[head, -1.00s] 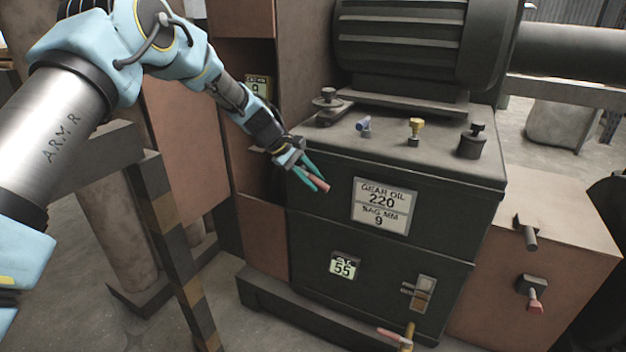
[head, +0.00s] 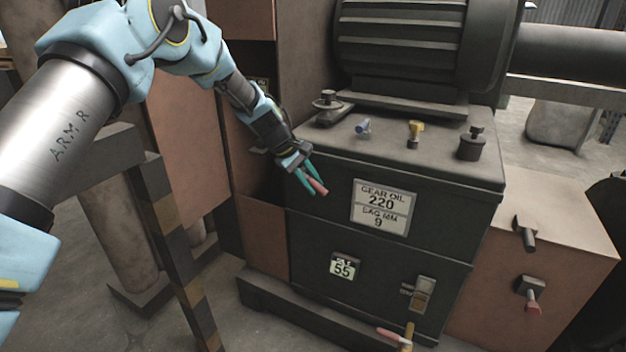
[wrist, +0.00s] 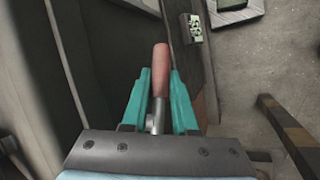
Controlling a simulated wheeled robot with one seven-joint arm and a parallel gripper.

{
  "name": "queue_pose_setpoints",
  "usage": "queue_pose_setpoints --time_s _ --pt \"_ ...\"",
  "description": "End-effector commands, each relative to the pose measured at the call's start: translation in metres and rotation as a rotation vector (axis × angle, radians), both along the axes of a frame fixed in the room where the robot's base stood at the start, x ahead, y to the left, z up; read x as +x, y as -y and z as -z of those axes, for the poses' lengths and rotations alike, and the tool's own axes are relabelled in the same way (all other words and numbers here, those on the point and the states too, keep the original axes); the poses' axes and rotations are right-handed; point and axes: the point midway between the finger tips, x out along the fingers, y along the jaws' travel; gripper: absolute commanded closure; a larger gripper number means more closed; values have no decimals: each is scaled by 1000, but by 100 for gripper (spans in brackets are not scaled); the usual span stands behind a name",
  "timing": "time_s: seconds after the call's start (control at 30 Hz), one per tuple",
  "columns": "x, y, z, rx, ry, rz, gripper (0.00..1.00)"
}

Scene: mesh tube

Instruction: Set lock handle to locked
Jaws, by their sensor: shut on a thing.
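A red-gripped handle (head: 318,187) shows at the upper left front of the dark gear-oil cabinet (head: 330,225). I take it for the lock handle, though no lock marking on it is readable. My gripper (head: 316,191), with teal fingers, is shut on this handle. In the wrist view, the handle's red grip (wrist: 161,72) sticks out beyond the fingers of my gripper (wrist: 160,82). Its metal shank lies between them. The handle's mount is hidden in the head view.
Another red-tipped lever (head: 392,335) is low at the front. A red-tipped handle (head: 532,300) and a black one (head: 525,235) are on the brown box at right. Blue (head: 363,127) and yellow (head: 414,130) valves stand on the cabinet top. A striped post (head: 185,270) stands left.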

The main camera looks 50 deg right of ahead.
Motion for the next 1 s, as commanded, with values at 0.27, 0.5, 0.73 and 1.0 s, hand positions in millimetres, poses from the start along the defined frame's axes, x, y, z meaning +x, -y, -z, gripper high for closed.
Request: queue_pose_setpoints --time_s 0.27,0.5,0.73,1.0 --pt "3 -1 4 62 243 7 100" --pt "10 -2 11 119 466 9 100" --pt "18 -4 18 170 670 8 100" --pt "26 -5 21 216 855 5 100"
